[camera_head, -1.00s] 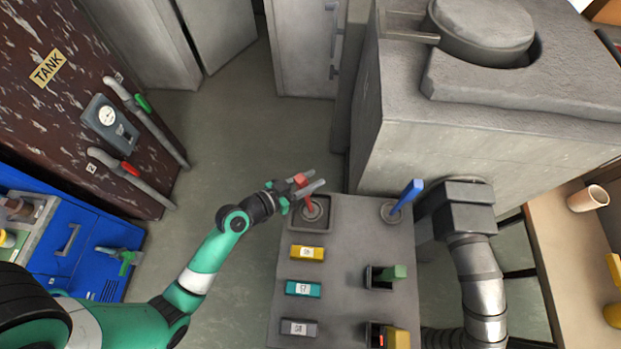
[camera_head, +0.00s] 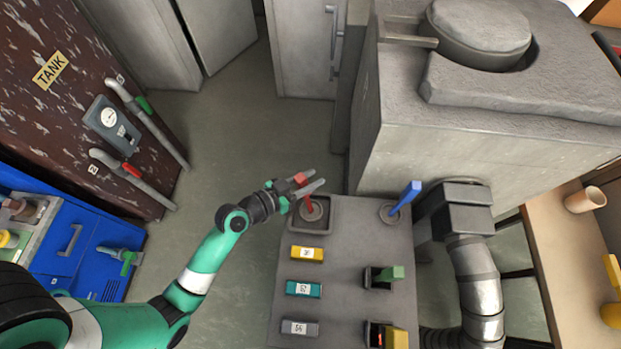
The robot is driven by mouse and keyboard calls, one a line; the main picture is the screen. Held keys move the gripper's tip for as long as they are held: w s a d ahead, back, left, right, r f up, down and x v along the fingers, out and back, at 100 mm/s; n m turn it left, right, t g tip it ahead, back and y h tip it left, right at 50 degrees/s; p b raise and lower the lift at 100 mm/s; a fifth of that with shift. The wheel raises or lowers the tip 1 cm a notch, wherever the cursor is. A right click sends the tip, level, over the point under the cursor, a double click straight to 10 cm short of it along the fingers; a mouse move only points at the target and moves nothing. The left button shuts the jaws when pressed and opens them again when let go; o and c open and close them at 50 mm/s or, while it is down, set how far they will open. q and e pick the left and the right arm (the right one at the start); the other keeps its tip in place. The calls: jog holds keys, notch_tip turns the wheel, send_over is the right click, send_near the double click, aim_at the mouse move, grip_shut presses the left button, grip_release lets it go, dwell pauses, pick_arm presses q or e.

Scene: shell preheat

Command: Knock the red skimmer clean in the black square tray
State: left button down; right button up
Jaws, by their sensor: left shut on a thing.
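The red skimmer (camera_head: 309,201) has a red handle and a grey round head. My left gripper (camera_head: 303,185) is shut on its handle, at the far left of the grey table. The skimmer's head is down inside the black square tray (camera_head: 329,206), or just above its floor; I cannot tell whether it touches. The tray sits at the table's far left corner. My right gripper is not in view.
A blue-handled skimmer (camera_head: 405,197) stands at the table's far right. Yellow (camera_head: 307,253), teal (camera_head: 304,289) and grey (camera_head: 299,328) labelled blocks line the left side. Green (camera_head: 390,273) and yellow (camera_head: 396,338) pieces stand on the right. A large grey furnace (camera_head: 450,130) rises behind.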

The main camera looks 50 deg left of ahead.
pick_arm(q)
notch_tip(320, 180, up, 7)
jog(key=p, duration=0.5)
jog(key=shift+f, duration=0.1)
